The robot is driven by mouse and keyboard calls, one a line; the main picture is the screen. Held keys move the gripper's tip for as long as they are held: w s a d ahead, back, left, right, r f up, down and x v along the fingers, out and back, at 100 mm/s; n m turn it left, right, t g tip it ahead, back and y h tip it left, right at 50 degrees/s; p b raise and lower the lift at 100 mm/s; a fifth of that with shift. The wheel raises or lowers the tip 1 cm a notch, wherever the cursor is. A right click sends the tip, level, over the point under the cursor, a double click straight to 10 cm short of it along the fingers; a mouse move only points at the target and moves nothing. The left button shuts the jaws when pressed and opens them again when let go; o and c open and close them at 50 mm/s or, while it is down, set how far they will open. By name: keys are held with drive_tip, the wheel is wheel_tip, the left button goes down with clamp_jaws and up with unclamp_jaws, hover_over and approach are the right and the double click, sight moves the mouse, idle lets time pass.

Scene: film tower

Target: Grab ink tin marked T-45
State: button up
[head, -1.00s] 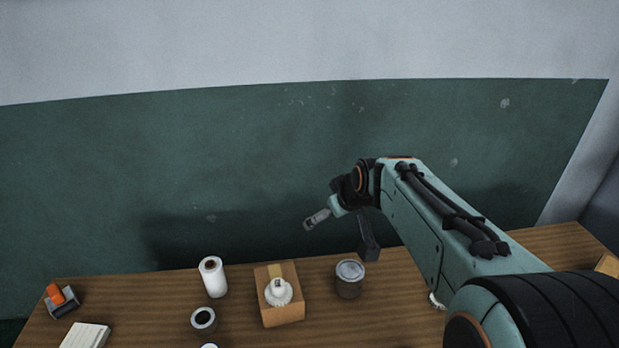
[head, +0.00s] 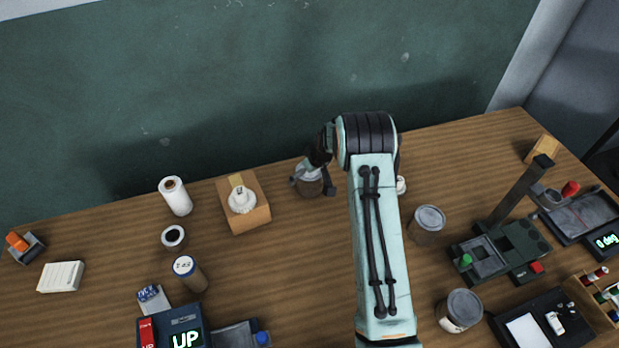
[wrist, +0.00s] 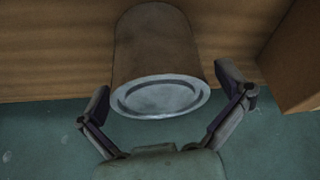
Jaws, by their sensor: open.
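A grey-lidded tin (head: 308,184) stands near the back of the wooden table, right of a cardboard box. My gripper (head: 312,187) is at this tin, with a finger on either side. In the wrist view, the tin (wrist: 158,55) lies between the open fingers of my gripper (wrist: 165,88), with gaps on both sides; its visible lid bears no readable mark. A short cylinder (head: 189,274) at the front left has a pale, blue-rimmed top marked with what looks like T-45. Two more grey-lidded tins, one at mid-right (head: 427,226) and one at front right (head: 461,311), show no readable marking.
The cardboard box (head: 256,217) holding a white bottle stands close left of my gripper. A white roll (head: 175,197) and a dark-topped jar (head: 173,237) are further left. Devices and trays crowd the right and front edges. Bare table (head: 285,285) lies at centre.

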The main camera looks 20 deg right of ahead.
drive_tip(key=shift+f, duration=0.1)
drive_tip(key=c, duration=1.2)
